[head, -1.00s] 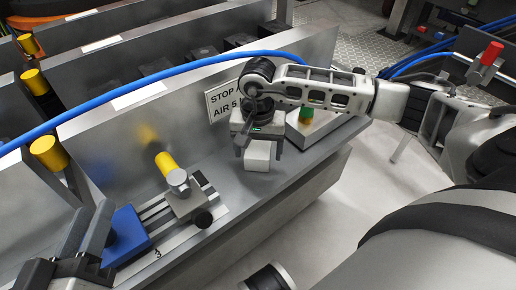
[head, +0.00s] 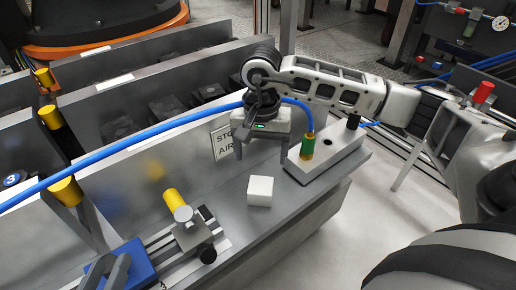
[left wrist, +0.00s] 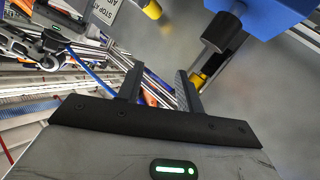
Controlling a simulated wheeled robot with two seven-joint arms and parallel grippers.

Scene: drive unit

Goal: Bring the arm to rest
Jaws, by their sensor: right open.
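My right gripper (head: 262,152) is open and empty, its jaws pointing down above the bench. A white block (head: 260,191) sits on the grey bench (head: 235,225) below those jaws, apart from them. My left gripper (head: 106,272) is at the bottom left of the head view, in front of a blue block (head: 135,257). In the left wrist view its two fingers (left wrist: 160,92) stand apart with nothing between them. The blue block also shows at the top right there (left wrist: 262,14).
A fixture with a yellow-capped pin (head: 176,200) stands beside the blue block. A blue hose (head: 130,143) crosses to a green-and-brass fitting (head: 308,146) on a grey plate, right of my right gripper. A sign (head: 222,142) stands behind. Yellow posts line the left.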

